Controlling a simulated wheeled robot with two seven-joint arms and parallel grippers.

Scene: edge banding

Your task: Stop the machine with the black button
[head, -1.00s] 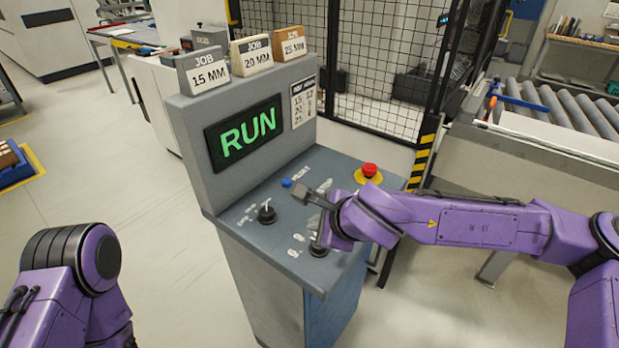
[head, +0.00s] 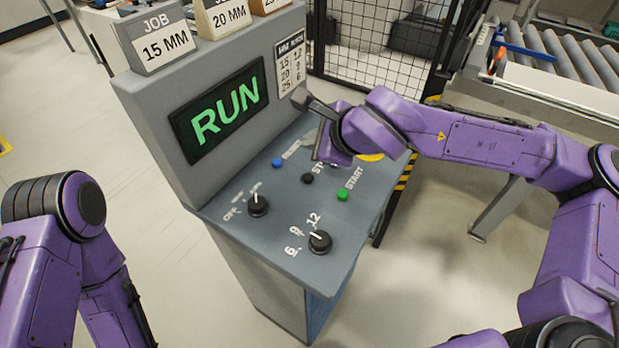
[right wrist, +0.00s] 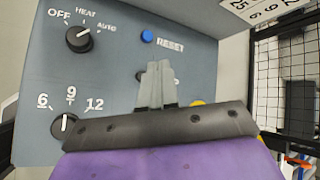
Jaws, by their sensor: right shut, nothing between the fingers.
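The black button (head: 307,178) is on the sloping grey panel, between the blue reset button (head: 277,163) and the green start button (head: 342,194). Its label is partly covered by my right gripper (head: 318,152), which is over the panel just beyond the button. In the right wrist view, the closed grey fingers (right wrist: 158,72) are together and empty, and a dark edge of the black button (right wrist: 139,76) shows beside them. I cannot tell whether they touch the panel. The screen (head: 220,115) reads RUN in green. My left arm shows at the left, its gripper out of view.
Two black knobs, the mode knob (head: 258,205) and the number knob (head: 320,242), stand on the panel's near part. A yellow ring (head: 370,157) is partly behind my right wrist. Job blocks (head: 158,40) stand on the console top. A mesh fence (head: 360,50) is behind.

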